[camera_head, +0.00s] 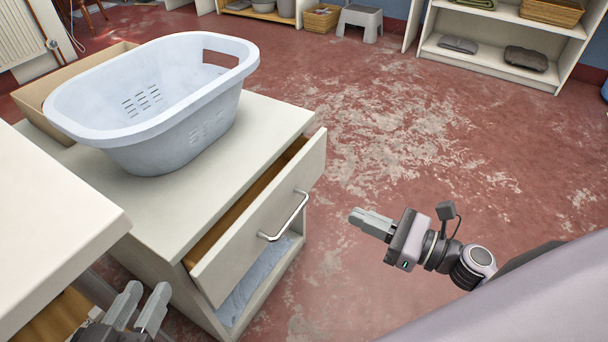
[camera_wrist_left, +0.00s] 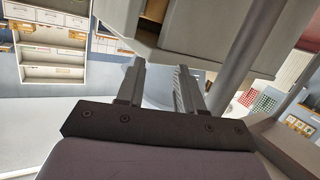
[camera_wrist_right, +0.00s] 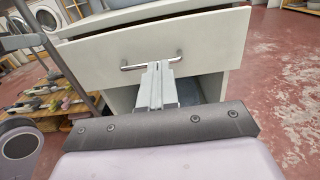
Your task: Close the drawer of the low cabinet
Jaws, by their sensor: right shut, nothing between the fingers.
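The low cabinet (camera_head: 95,185) is white, and its drawer (camera_head: 262,225) stands partly open, with a gap behind the front panel. The drawer front carries a metal bar handle (camera_head: 288,218). My right gripper (camera_head: 371,222) is shut and empty, to the right of the drawer front and apart from it in the head view. In the right wrist view the shut fingers (camera_wrist_right: 158,85) point at the drawer front (camera_wrist_right: 205,45), in line with the handle (camera_wrist_right: 135,67). My left gripper (camera_head: 140,308) is open and empty at the lower left, beside the cabinet; its parted fingers also show in the left wrist view (camera_wrist_left: 160,88).
A pale blue laundry basket (camera_head: 170,120) and a cardboard box (camera_head: 40,90) sit on the cabinet top. A folded blue cloth (camera_head: 250,282) lies in the open shelf below the drawer. A white table corner (camera_head: 50,230) juts in at left. The red floor (camera_head: 400,130) right of the cabinet is clear.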

